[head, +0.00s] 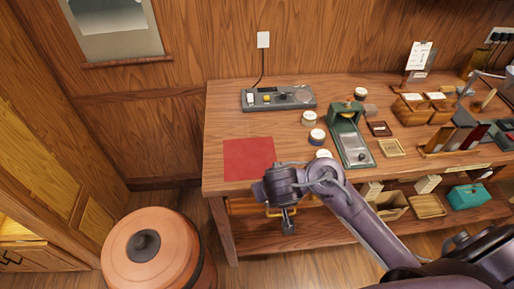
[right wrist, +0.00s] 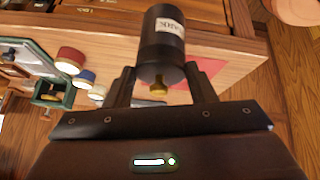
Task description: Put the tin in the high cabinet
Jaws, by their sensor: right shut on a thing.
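In the right wrist view a dark cylindrical tin (right wrist: 162,48) with a pale lettered label sits between the two fingers of my right gripper (right wrist: 161,78). The fingers close on its sides, and a small brass-coloured knob shows at its near end. In the head view my right gripper (head: 288,222) hangs off the front edge of the workbench, below the red mat; the tin is hard to make out there. My left gripper is in neither view. A yellowish wooden cabinet (head: 45,150) stands at the far left; I cannot tell if it is the high cabinet.
The wooden workbench (head: 225,110) holds a red mat (head: 248,152), a grey device (head: 278,97), a green press (head: 345,125), small jars and wooden trays. Its lower shelf holds boxes and a teal case (head: 468,197). A round orange lidded vessel (head: 125,255) stands on the floor left.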

